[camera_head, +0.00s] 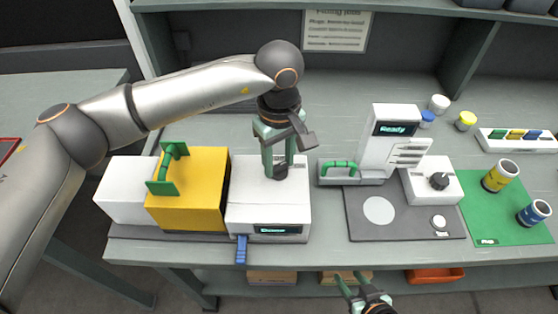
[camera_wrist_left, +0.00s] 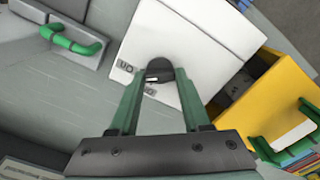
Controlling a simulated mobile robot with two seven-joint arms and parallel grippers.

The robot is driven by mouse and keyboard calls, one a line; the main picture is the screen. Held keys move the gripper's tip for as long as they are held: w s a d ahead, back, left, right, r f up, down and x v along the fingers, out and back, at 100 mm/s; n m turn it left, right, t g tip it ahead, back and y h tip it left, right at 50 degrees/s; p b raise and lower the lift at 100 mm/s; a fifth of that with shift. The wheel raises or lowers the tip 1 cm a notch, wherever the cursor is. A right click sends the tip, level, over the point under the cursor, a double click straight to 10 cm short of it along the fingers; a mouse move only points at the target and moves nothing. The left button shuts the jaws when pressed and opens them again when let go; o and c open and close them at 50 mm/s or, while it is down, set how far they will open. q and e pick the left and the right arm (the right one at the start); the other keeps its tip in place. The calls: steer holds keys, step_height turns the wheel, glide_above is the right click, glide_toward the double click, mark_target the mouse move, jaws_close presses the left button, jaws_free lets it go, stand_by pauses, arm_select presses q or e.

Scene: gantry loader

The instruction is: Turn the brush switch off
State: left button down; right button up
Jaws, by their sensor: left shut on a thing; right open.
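The dark, rounded switch (camera_wrist_left: 158,70) stands on the top of a white machine (camera_head: 268,205) with a lit display on its front. A small light mark and dark lettering show beside the switch in the left wrist view. My left gripper (camera_head: 278,172) points down at the machine's top, its green fingers on either side of the switch and shut on it. The fingers also show in the left wrist view (camera_wrist_left: 159,84). In the head view the fingers mostly hide the switch. My right gripper (camera_head: 358,285) is open and empty at the front edge of the bench.
A yellow box (camera_head: 200,190) with a green handle (camera_head: 168,168) stands directly left of the white machine. A blue tab (camera_head: 241,250) sticks out in front. On the right are a display unit (camera_head: 390,130), a dark knob (camera_head: 439,181) and a green mat (camera_head: 490,222) with cans.

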arm_select(q)
steer(key=n+b, duration=0.3)
steer(key=shift+f, duration=0.2)
steer(key=n+b, duration=0.3)
steer(key=n, duration=0.1)
steer(key=shift+r+n, duration=0.1)
steer(key=shift+n, duration=0.3)
steer(key=shift+n+b, duration=0.35)
steer(key=shift+n, duration=0.85)
steer(key=shift+r+n+b, duration=0.1)
steer(key=shift+n+b, duration=0.3)
steer(key=shift+b, duration=0.05)
steer(key=shift+c, duration=1.8)
jaws_free()
